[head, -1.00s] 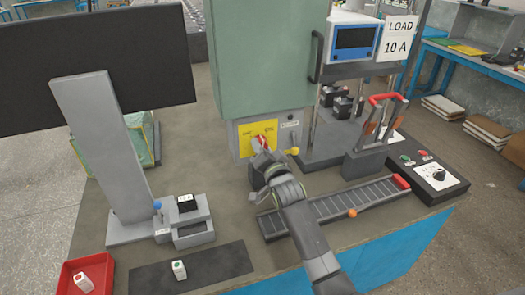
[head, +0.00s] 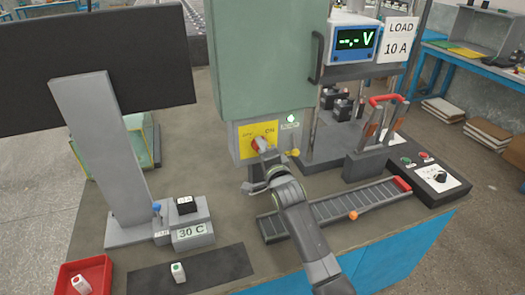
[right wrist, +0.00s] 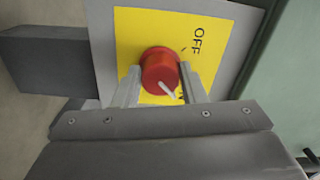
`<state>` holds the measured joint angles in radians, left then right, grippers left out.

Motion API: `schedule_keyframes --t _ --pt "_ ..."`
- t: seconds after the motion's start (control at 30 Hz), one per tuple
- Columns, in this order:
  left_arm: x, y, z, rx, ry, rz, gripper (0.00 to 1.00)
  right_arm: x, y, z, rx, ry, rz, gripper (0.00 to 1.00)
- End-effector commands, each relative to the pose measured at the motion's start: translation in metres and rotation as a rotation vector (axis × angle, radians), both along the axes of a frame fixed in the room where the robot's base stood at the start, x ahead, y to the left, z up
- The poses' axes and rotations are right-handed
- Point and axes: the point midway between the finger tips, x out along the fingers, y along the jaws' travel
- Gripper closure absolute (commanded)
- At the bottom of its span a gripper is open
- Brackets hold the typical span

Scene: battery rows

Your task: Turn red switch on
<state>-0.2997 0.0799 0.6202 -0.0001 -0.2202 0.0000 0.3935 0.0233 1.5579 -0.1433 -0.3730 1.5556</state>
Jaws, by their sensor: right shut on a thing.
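The red switch (head: 257,144) is a round knob on a yellow plate (head: 270,130) marked OFF and ON, on the front of the green cabinet's grey base. My right gripper (head: 260,148) reaches it from the front and is shut on it. In the right wrist view the red knob (right wrist: 160,70) sits between the two fingertips (right wrist: 158,78). Its white pointer line points away from the OFF label, towards a label mostly hidden by a finger. A small lamp (head: 291,118) beside the plate glows pale green. My left gripper is not in view.
The voltage display (head: 356,40) is lit with green dashes and V. A small display (head: 190,232) reads 30 C. A yellow knob (head: 293,152) is close to my right gripper. A ribbed track (head: 335,208) lies under my right arm. A red tray (head: 67,276) stands front left.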

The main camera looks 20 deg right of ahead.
Motion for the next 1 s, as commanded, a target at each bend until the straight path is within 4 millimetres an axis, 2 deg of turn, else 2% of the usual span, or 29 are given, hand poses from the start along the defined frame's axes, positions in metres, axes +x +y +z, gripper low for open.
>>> schedule_keyframes --t 0.4,0.43,0.6,1.0 --pt "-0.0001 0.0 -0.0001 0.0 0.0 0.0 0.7 -0.0002 0.0 -0.0012 0.011 0.003 -0.001 0.85" --pt "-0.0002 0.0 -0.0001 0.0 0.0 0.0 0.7 -0.0002 0.0 -0.0012 0.011 0.003 -0.001 0.61" --pt "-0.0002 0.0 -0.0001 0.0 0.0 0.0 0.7 -0.0001 0.0 -0.0009 0.009 0.002 0.0 0.41" --pt "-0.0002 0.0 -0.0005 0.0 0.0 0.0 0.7 -0.0063 0.0 -0.0011 0.009 0.002 0.0 0.41"
